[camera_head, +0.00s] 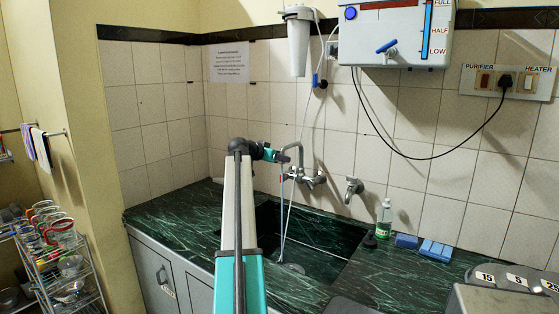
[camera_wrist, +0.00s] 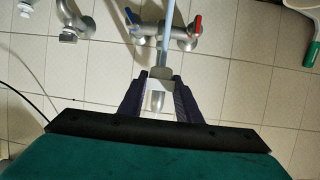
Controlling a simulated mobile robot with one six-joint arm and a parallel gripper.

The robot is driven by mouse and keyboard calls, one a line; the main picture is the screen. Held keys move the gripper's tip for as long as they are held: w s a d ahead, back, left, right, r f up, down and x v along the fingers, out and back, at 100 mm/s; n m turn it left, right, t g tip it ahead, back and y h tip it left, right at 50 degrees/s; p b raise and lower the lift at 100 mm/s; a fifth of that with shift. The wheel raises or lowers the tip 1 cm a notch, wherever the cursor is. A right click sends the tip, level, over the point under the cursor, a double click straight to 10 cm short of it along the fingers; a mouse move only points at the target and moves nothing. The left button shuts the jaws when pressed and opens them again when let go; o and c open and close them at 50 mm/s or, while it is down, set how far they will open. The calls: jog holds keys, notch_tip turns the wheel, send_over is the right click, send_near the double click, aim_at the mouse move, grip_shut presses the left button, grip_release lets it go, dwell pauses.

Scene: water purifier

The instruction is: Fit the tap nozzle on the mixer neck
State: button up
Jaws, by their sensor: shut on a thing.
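The mixer (camera_head: 311,180) is on the tiled wall above the sink, and its neck (camera_head: 297,148) arches upward and to the left. My gripper (camera_head: 286,158) is beside the outer end of that neck. In the wrist view, my gripper (camera_wrist: 160,80) is shut on a small grey piece, the tap nozzle (camera_wrist: 158,74), held between the two dark fingers. The mixer (camera_wrist: 166,32) shows beyond it with a red and a blue handle. The fingers partly hide the nozzle. I cannot tell whether the nozzle touches the neck.
A thin pale hose (camera_head: 285,218) hangs into the dark sink (camera_head: 322,232). A second wall tap (camera_head: 353,189) and a soap bottle (camera_head: 385,217) stand to the right. A white filter canister (camera_head: 298,42) and the purifier (camera_head: 398,35) hang above.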

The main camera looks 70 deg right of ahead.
jog(key=o, duration=1.1)
jog(key=shift+a, duration=0.1)
jog(key=b+v, duration=0.1)
jog(key=v, duration=1.2)
jog(key=shift+a, duration=0.25)
jog(key=shift+w+r, duration=0.1)
jog(key=shift+w, duration=0.05)
